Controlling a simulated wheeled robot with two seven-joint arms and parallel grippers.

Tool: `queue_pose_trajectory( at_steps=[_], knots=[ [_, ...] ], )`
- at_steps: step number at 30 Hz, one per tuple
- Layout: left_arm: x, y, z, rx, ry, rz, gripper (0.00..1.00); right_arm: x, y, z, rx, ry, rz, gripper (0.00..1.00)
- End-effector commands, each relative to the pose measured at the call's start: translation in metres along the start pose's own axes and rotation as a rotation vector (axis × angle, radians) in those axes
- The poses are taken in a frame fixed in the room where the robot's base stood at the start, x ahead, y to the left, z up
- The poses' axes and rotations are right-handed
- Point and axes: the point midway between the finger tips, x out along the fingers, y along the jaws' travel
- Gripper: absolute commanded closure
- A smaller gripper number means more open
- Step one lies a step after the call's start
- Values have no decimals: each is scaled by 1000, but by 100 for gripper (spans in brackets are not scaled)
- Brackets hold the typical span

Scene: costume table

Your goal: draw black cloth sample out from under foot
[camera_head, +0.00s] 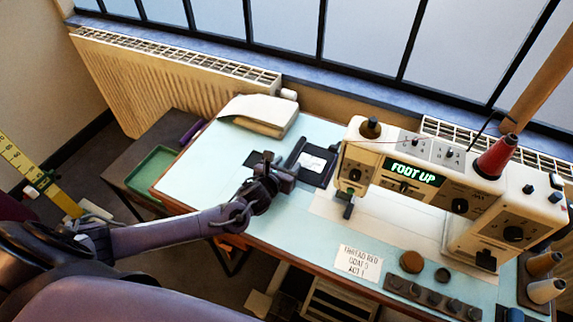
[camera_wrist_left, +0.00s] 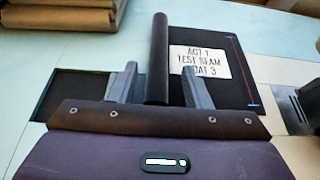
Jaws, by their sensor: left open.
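The black cloth sample (camera_head: 314,180) lies flat on the table left of the sewing machine. In the left wrist view the cloth (camera_wrist_left: 225,92) bears a white label and has a thin red and blue line at its right edge. A black round ridge (camera_wrist_left: 157,40) stands along its left side. My left gripper (camera_head: 278,168) is open, its fingers (camera_wrist_left: 160,88) on either side of the ridge's near end; contact is unclear. The machine's foot (camera_head: 348,204) is to the right of the cloth, with a gap showing between them. My right gripper is out of view.
The sewing machine (camera_head: 408,178) shows "FOOT UP". A dark flat patch (camera_wrist_left: 68,92) lies left of the ridge. Folded tan cloth (camera_head: 262,112) sits at the back. A note card (camera_head: 358,263) and several dark discs lie in front.

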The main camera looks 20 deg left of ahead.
Motion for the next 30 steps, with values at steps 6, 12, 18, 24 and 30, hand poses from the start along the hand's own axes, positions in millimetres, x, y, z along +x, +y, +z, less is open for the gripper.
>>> queue_pose_trajectory(
  at_steps=[6, 12, 18, 24, 30],
  knots=[
    [-3, 3, -2, 3, 4, 5, 54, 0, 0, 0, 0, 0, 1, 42],
    [-30, 1, -4, 4, 7, 1, 54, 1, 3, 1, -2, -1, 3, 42],
    [-62, 0, -2, 3, 4, 1, 54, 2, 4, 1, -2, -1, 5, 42],
    [-77, 0, -1, 2, 1, 0, 54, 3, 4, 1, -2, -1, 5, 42],
    [-78, -1, 0, 1, 0, 0, 54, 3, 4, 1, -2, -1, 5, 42]
  ],
)
